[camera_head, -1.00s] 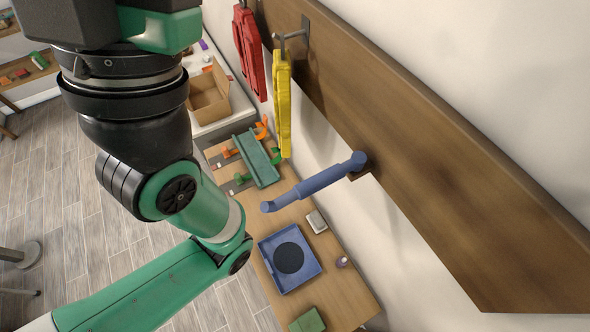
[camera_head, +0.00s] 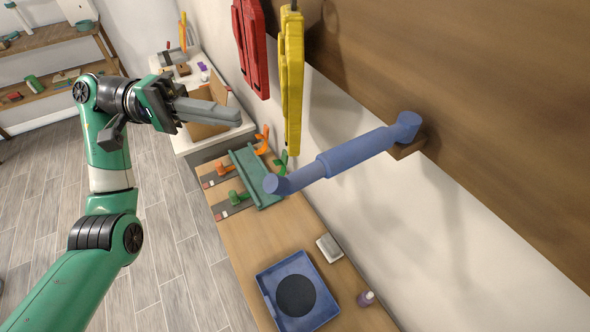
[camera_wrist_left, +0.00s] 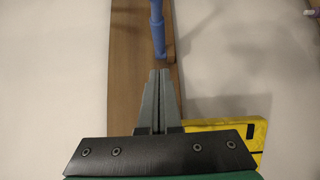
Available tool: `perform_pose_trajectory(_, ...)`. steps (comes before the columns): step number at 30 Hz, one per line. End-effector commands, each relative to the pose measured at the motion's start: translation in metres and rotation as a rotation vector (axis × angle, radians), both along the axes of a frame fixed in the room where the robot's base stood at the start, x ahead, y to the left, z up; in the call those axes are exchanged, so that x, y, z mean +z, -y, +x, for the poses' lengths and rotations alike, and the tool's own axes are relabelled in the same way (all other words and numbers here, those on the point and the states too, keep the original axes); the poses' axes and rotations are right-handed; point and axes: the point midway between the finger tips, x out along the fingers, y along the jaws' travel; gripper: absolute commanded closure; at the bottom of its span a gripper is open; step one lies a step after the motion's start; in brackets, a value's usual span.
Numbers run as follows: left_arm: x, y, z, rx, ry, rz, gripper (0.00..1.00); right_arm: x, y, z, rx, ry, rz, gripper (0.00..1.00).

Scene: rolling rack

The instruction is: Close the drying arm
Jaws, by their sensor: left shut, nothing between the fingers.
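The drying arm (camera_head: 350,152) is a blue rod fixed at one end to a wooden board on the wall. It sticks out from the board, with a bent knob at its free end. In the left wrist view the blue rod (camera_wrist_left: 157,25) shows beyond my fingertips. My left gripper (camera_head: 238,117) is shut and empty, to the left of the rod's free end in the head view and apart from it. Its closed fingers (camera_wrist_left: 160,72) point toward the rod's base and the board in the wrist view. My right gripper is not in view.
A red item (camera_head: 252,50) and a yellow item (camera_head: 291,85) hang beside the rod. Below is a wooden table (camera_head: 245,240) with a blue tray (camera_head: 265,282), a green rack (camera_head: 255,178) and small items. A cardboard box (camera_head: 204,131) stands behind my gripper.

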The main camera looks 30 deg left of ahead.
Motion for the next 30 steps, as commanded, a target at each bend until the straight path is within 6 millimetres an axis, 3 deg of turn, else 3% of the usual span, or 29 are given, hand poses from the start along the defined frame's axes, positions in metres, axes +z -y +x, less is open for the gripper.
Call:
perform_pose_trajectory(3,-0.003,-0.007,-0.001,0.017,0.001,-0.001,1.00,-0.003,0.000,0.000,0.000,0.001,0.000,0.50)
perform_pose_trajectory(8,0.000,0.000,0.001,0.013,0.001,-0.001,1.00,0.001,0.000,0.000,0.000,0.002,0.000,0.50)
perform_pose_trajectory(14,0.001,0.031,0.010,0.010,0.002,-0.002,1.00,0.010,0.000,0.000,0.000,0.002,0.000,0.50)
perform_pose_trajectory(23,0.002,0.094,0.029,0.009,0.001,-0.003,1.00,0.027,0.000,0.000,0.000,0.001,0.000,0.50)
perform_pose_trajectory(30,0.001,0.121,0.013,0.012,0.002,-0.003,1.00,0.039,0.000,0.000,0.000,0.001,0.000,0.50)
